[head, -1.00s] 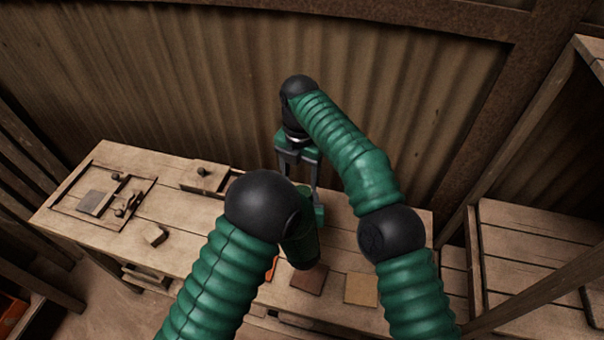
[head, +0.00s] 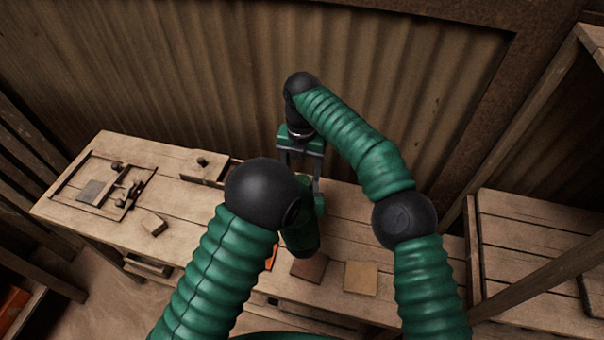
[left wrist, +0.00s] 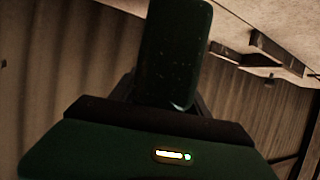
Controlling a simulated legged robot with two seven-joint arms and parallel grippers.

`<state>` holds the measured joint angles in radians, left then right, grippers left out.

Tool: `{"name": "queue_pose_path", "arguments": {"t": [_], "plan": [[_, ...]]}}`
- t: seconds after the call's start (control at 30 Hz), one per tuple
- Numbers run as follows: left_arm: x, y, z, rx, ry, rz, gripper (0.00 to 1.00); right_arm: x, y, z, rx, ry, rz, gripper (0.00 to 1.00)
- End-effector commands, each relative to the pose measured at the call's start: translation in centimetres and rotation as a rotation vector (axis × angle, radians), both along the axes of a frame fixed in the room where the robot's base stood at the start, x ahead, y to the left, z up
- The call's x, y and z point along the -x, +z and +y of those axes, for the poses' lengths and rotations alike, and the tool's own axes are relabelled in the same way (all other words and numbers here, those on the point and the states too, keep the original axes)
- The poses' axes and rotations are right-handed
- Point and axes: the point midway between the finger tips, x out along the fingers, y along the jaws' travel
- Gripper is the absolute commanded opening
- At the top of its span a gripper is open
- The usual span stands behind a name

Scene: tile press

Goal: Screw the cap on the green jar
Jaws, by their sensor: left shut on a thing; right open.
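A dark green, round-edged thing that looks like the green jar (left wrist: 172,50) stands up from my left gripper (left wrist: 170,98) in the left wrist view, and the gripper is shut on it. In the head view my left gripper is mostly hidden behind my left arm's black joint. My right gripper (head: 301,172) points down over the back of the bench, just behind that joint, with its two fingers apart. A small green piece beside its right finger is too small to name. I cannot make out the cap.
The wooden bench (head: 190,232) carries a framed tray (head: 143,182) at the left, a wooden block (head: 153,224), and a box with a knob (head: 203,167). A dark brown tile (head: 310,268) and a tan tile (head: 361,278) lie near the front. A corrugated wall rises behind.

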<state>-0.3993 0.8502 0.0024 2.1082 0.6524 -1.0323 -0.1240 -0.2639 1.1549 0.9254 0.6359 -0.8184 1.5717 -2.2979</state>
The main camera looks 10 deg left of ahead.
Motion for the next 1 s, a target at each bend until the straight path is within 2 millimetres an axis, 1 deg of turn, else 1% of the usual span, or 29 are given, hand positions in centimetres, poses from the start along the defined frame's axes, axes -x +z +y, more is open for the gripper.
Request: {"name": "queue_pose_path", "arguments": {"t": [0.03,0.1,0.2,0.33,0.53,0.57,1.0], "plan": [[-0.1,0.1,0.0,0.0,0.0,-0.003,0.0,0.1,-0.9,0.0,-0.001,0.001,0.003,0.64],[0.0,0.1,0.0,0.0,0.0,-0.003,0.0,0.1,-1.9,0.0,-0.001,0.0,0.002,0.64],[0.0,0.1,0.0,0.0,0.0,-0.003,0.0,0.1,-2.8,0.0,-0.001,0.0,0.001,0.64],[0.0,0.1,0.0,0.0,0.0,-0.003,0.0,0.1,-3.3,0.0,-0.003,-0.001,0.0,0.64],[0.0,0.1,0.0,0.0,0.0,-0.003,0.0,0.1,-3.3,0.0,-0.003,-0.001,0.0,0.64],[0.0,0.1,0.0,0.0,0.0,-0.003,0.0,0.1,-3.3,0.0,-0.003,-0.001,0.0,0.62],[0.0,0.1,-0.1,0.0,-0.001,-0.003,0.0,0.1,-3.3,0.1,-0.003,-0.001,0.0,0.05]]}}
